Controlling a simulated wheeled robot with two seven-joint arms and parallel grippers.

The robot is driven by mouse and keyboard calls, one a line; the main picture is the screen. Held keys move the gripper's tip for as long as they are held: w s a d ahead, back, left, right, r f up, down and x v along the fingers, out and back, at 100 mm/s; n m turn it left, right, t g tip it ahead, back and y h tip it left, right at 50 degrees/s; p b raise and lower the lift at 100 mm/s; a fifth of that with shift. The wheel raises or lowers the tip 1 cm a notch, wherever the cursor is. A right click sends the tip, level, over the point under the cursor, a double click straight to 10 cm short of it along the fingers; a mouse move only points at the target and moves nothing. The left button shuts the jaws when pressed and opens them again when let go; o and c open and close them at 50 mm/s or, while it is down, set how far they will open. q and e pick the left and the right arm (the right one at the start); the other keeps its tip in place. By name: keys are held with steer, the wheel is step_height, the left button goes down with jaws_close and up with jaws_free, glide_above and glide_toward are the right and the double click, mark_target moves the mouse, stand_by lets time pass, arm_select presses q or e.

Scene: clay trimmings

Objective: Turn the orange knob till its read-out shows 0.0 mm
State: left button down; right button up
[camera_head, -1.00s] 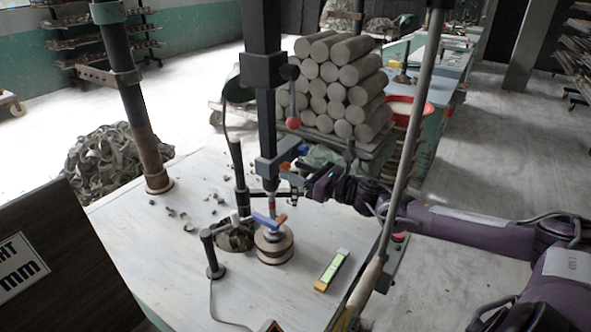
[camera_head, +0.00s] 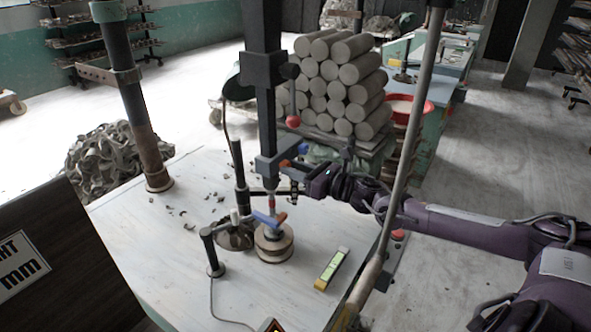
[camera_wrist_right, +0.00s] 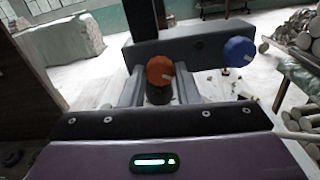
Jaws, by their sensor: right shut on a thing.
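The orange knob (camera_wrist_right: 160,70) is on a dark block of the column fixture in the right wrist view. It also shows small in the head view (camera_head: 284,164). My right gripper (camera_wrist_right: 159,88) has one finger on each side of the orange knob and is shut on it. In the head view my right gripper (camera_head: 298,176) reaches in from the right against the column. A dark panel (camera_head: 60,270) at the lower left shows part of a sign ending in "mm"; I see no digits there. My left gripper is not in view.
A blue knob (camera_wrist_right: 239,51) sits right of the orange one on the same block. Below the column a round clay-coloured piece (camera_head: 273,246) stands on the table (camera_head: 180,270). A yellow-green level (camera_head: 331,268) lies to its right. A pole (camera_head: 410,150) stands before my right arm.

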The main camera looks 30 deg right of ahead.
steer(key=m+p, duration=0.1)
steer(key=m, duration=0.8)
steer(key=m+p, duration=0.2)
steer(key=m, duration=0.8)
steer(key=shift+d+f, duration=0.1)
steer(key=shift+f, duration=0.1)
steer(key=shift+m, duration=0.4)
steer(key=o, duration=1)
steer(key=shift+c, duration=0.2)
